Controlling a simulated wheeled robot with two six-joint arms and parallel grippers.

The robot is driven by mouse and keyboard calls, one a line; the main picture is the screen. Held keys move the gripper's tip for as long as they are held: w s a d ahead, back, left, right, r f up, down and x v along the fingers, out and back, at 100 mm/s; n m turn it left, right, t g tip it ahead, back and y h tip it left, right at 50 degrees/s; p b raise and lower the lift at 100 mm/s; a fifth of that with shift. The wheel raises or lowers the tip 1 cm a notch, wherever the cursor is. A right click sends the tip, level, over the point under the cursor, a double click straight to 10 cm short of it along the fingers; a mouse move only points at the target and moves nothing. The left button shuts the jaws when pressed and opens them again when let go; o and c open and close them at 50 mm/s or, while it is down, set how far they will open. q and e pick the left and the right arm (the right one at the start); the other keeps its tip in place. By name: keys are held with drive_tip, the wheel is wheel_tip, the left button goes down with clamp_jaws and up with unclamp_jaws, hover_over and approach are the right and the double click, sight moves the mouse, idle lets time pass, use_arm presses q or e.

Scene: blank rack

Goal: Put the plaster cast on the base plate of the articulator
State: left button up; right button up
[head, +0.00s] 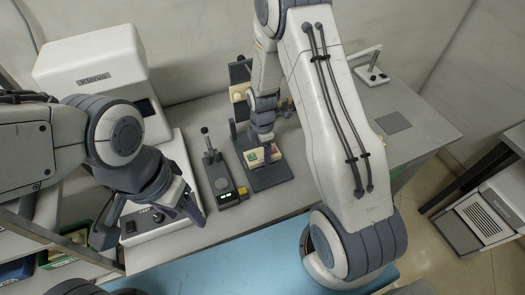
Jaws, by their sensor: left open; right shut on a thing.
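The plaster cast (275,153) is a small cream block with a green and a red patch on top. My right gripper (262,140) reaches down from above and is shut on it. The cast is over the dark base plate (273,180) of the articulator; I cannot tell whether it touches the plate. The articulator's dark upper part (240,72) stands raised behind, with a cream round piece (239,92) on it. My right wrist hides part of the articulator. My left gripper (150,222) is open and empty at the left, over a white unit's front.
A white furnace-like machine (95,60) stands at the back left. A dark instrument with an upright lever (220,180) is left of the base plate. A small white stand (371,75) and a grey square (393,122) are at the right. A blue surface (235,265) lies in front.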

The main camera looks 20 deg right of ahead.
drive_tip(key=shift+f, duration=0.45)
drive_tip(key=shift+f, duration=0.1)
